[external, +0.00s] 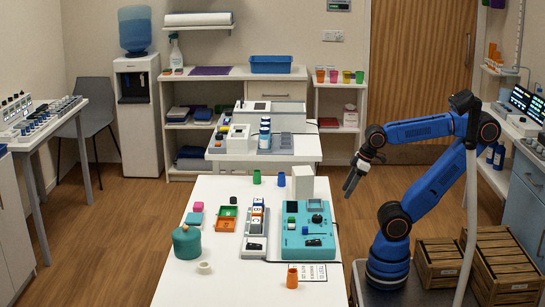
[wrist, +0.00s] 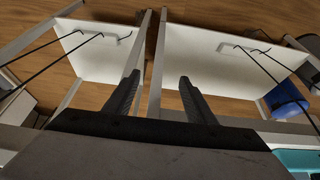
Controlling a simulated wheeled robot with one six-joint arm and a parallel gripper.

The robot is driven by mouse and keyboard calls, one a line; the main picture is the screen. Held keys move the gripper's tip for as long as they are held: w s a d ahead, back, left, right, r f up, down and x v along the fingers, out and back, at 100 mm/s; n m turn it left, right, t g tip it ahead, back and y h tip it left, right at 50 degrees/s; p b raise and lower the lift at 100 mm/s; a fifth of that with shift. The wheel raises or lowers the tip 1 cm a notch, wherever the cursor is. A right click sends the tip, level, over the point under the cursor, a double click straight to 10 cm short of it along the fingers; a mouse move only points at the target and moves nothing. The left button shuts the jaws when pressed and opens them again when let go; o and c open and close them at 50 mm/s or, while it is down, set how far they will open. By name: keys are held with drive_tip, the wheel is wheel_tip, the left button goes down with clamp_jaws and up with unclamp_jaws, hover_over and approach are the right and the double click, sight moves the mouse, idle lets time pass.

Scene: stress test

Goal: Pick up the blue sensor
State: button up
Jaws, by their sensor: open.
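The worktable (external: 185,278) holds several blue things, and I cannot tell for certain which is the sensor. A small blue block (external: 305,230) sits on the teal panel (external: 293,243). Blue-topped pieces (external: 258,202) stand in a narrow grey rack left of the panel. A blue cylinder (external: 281,179) stands at the table's far edge. My gripper (external: 349,187) is open and empty, pointing down near the table's right side, apart from all of these. In the wrist view, my gripper's two fingers (wrist: 160,88) are spread with nothing between them. A blue rounded object (wrist: 287,100) shows at the right.
A white box (external: 303,183) stands near the table's far right corner. A green cylinder (external: 256,177), an orange cup (external: 292,278) and a teal rounded container (external: 187,242) also stand there. The table's front left is mostly clear. Wooden crates (external: 437,262) sit right of my base.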

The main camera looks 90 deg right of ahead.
wheel_tip(320, 180, up, 34)
drive_tip(key=w+a+r+n+g, duration=0.1)
drive_tip(key=w+a+r+n, duration=0.15)
drive_tip(key=w, duration=0.35)
drive_tip(key=w+a+r+n, duration=0.2)
drive_tip(key=w+n, duration=0.1)
drive_tip(key=w, duration=0.3)
drive_tip(key=n+g, duration=0.4)
drive_tip(key=n, duration=0.9)
hover_over(258, 199)
drive_tip(key=shift+m, duration=0.25)
drive_tip(key=f, duration=2.2)
drive_tip(key=shift+w+d+f, duration=0.1)
drive_tip(key=shift+w+f, duration=0.1)
drive_tip(key=shift+w, duration=0.1)
drive_tip(key=shift+s+a+f, duration=0.15)
drive_tip(key=shift+s+f, duration=0.05)
drive_tip(key=shift+f, duration=1.1)
drive_tip(key=shift+s+a+f, duration=0.1)
drive_tip(key=shift+s+f, duration=0.05)
drive_tip(key=shift+f, duration=1.15)
